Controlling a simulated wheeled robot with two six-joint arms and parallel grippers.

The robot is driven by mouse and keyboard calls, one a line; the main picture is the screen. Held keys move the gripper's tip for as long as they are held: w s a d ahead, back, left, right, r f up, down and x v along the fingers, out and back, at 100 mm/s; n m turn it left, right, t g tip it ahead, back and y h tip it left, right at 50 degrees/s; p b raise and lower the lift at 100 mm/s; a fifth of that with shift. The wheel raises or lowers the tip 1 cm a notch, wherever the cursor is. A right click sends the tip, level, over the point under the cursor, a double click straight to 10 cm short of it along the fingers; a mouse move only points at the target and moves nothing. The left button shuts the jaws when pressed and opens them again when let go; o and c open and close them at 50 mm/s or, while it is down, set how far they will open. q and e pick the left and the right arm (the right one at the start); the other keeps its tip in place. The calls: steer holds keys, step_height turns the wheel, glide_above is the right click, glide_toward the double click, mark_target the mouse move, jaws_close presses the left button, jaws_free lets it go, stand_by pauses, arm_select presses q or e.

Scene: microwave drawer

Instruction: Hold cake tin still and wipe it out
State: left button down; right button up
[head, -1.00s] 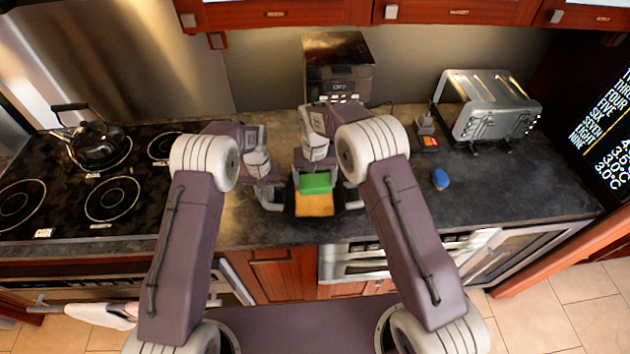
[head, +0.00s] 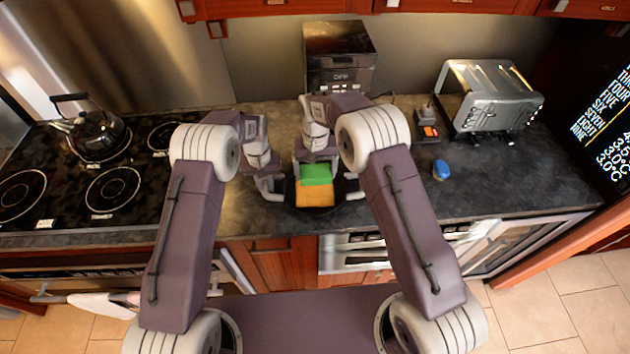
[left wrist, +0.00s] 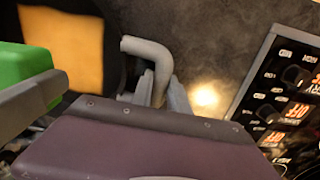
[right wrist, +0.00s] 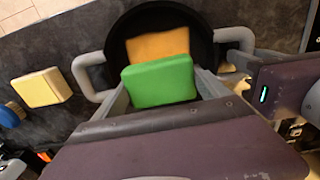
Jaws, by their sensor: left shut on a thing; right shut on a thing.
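The cake tin (right wrist: 117,30) is a dark round pan with a grey handle on each side, standing at the counter's front edge. My left gripper (head: 268,186) is shut on the tin's left handle, and the grip shows in the left wrist view (left wrist: 160,95). My right gripper (right wrist: 160,100) is shut on a green sponge (head: 316,174), held in the tin's back part. An orange square patch (head: 315,193) lies in the tin in front of the sponge and is partly covered by it. Whether the sponge touches the patch is not clear.
A yellow block (right wrist: 40,88) and a blue object (head: 441,170) are on the counter to the right. A toaster (head: 490,97) stands back right, a black appliance (head: 340,60) behind the tin. A hob with a kettle (head: 95,135) is at left. The right counter is mostly clear.

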mark_target(308, 188)
steer(key=shift+w+d, duration=0.1)
steer(key=shift+w+d, duration=0.3)
steer(key=shift+d, duration=0.2)
steer(key=shift+w+d, duration=0.25)
steer(key=shift+d, duration=0.2)
steer(key=shift+f, duration=2.9)
steer(key=shift+f, duration=0.6)
steer(key=shift+a, duration=0.15)
steer(key=shift+a, duration=1)
steer(key=shift+a+f, duration=0.2)
steer(key=shift+a, duration=0.9)
steer(key=shift+d, duration=0.1)
